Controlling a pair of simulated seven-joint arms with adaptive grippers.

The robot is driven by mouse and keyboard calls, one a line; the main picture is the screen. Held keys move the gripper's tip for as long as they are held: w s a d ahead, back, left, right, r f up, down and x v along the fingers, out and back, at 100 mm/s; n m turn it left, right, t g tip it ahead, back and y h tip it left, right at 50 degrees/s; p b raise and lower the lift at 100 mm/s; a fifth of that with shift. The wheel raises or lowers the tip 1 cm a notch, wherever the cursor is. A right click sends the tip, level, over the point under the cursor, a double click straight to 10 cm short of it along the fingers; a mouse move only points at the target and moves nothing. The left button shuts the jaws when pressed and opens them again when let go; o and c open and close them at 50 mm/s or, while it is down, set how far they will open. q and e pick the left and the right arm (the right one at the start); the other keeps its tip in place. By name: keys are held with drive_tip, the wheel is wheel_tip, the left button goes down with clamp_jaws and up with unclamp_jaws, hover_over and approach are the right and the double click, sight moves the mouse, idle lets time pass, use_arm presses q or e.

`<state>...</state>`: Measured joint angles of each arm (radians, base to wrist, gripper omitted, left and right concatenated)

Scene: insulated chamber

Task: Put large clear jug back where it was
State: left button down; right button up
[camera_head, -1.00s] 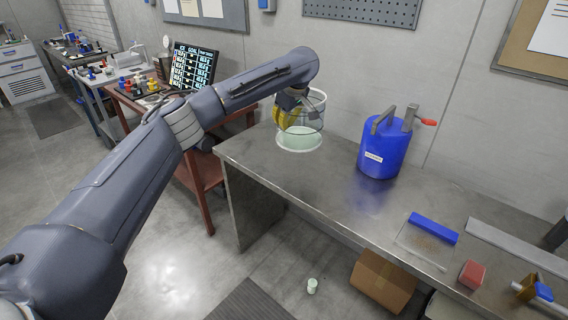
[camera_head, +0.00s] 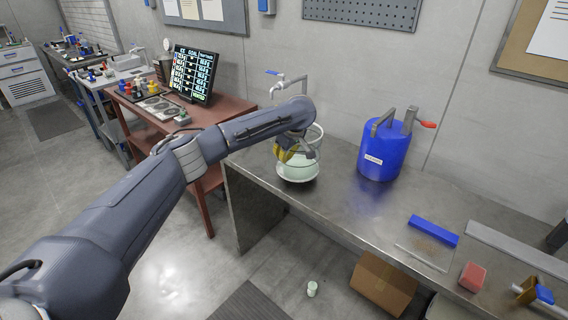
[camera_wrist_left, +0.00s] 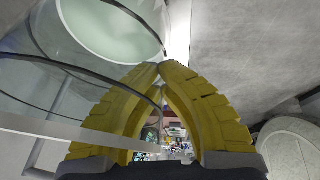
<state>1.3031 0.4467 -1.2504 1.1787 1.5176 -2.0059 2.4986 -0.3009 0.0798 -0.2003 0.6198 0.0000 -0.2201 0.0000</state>
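The large clear jug (camera_head: 299,169) holds pale green liquid and is upright over the left end of the metal bench, near its left edge. I cannot tell whether its base touches the bench. My left gripper (camera_head: 287,152) is at the jug's upper side, its yellow fingers partly hidden by the jug and my arm. In the left wrist view the fingers (camera_wrist_left: 162,66) come together at their tips, against the jug (camera_wrist_left: 60,75); the exact contact, perhaps at its handle, is unclear. My right gripper is not in view.
The metal bench (camera_head: 325,200) is clear around the jug. A blue container (camera_head: 383,150) stands to the right, with a blue bar (camera_head: 433,230) and red block (camera_head: 472,276) farther right. A tap (camera_head: 289,84) is behind the jug. A red table (camera_head: 225,104) with a screen (camera_head: 192,75) stands left.

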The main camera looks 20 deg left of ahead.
use_arm(q)
drive_tip(key=shift+f, duration=1.7)
drive_tip(key=c, duration=1.6)
unclamp_jaws()
drive_tip(key=v, duration=1.2)
